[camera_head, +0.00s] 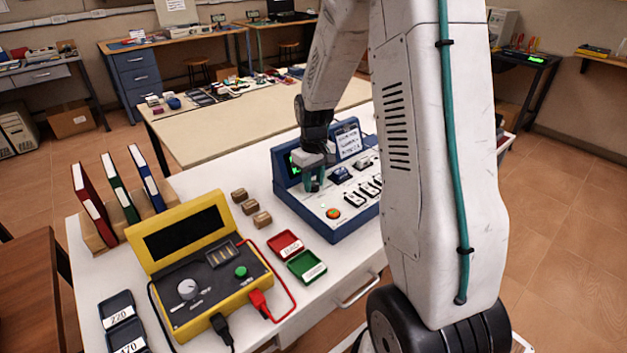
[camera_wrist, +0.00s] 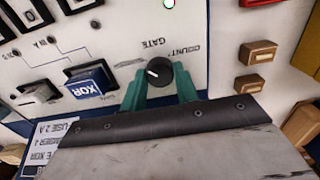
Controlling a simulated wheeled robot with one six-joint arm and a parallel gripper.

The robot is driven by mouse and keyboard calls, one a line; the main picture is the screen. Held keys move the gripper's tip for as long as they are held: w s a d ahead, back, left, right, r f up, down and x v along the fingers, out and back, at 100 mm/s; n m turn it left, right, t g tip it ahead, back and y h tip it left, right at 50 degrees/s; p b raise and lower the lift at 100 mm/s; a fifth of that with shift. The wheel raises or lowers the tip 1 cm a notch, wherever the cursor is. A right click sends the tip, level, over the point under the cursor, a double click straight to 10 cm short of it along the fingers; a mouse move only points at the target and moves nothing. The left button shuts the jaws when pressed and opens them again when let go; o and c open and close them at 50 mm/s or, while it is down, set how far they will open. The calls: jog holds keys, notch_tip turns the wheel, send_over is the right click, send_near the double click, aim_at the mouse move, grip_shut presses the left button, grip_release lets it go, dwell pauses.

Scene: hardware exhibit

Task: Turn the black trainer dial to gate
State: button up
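The black trainer dial (camera_wrist: 160,75) is on the white face of the blue trainer (camera_head: 343,223). In the wrist view its white pointer mark faces the left side of the picture, slightly upward. The GATE label (camera_wrist: 153,43) is just above the dial, and the COUNT label (camera_wrist: 184,49) is above right; both read upside down. My gripper's green fingers (camera_wrist: 160,88) stand on either side of the dial, very close to it. I cannot tell whether they press on it. In the head view my gripper (camera_head: 313,180) is over the trainer's left part, and the dial is hidden.
A blue XOR block (camera_wrist: 88,85) sits left of my fingers in the wrist view. Small wooden blocks (camera_head: 250,206), red (camera_head: 285,244) and green (camera_head: 306,266) trays, and a yellow meter (camera_head: 205,262) stand left of the trainer. My arm hides the trainer's right part.

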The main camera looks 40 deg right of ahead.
aim_at(314, 183)
jog(key=shift+m, duration=0.3)
jog(key=m, duration=0.3)
jog(key=shift+m, duration=2.5)
jog(key=o, duration=1)
notch_tip(314, 183, up, 8)
jog(key=shift+f, duration=0.1)
